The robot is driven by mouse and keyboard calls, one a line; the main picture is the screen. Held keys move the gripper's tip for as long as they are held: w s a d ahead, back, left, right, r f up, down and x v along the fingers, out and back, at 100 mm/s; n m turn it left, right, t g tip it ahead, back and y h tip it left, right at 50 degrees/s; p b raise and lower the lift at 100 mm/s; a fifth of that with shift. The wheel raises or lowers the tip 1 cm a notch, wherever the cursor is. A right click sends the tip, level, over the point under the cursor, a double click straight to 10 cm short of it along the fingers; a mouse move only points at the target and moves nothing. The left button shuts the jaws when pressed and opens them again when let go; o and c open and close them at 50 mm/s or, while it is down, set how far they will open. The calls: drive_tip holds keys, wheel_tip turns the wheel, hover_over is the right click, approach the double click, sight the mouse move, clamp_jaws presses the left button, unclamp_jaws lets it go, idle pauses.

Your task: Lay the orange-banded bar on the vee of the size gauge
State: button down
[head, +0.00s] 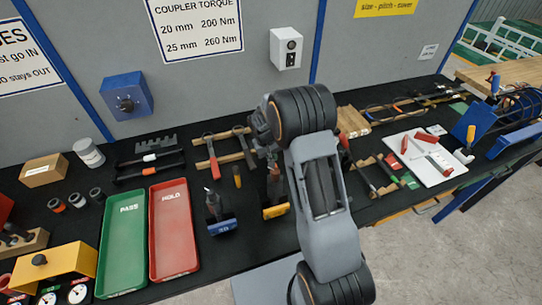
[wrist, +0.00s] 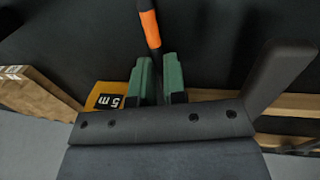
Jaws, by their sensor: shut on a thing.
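My gripper shows in the wrist view (wrist: 157,80) with its two green-padded fingers closed on the orange-banded bar (wrist: 150,28). In the head view my arm hides most of the gripper and the bar. A yellow block with a dark label (wrist: 108,97) lies below and left of the fingers in the wrist view; a yellow-footed piece also shows in the head view (head: 275,211). I cannot make out a vee or tell which piece is the size gauge.
A blue-footed stand (head: 221,226) is left of the yellow-footed piece. Green PASS (head: 125,240) and red HOLD (head: 173,230) trays lie further left. A notched dark comb (head: 146,147) lies behind them. A white board with red tools (head: 428,160) is on the right.

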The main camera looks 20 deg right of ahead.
drive_tip(key=c, duration=1.2)
unclamp_jaws()
drive_tip(key=shift+f, duration=0.1)
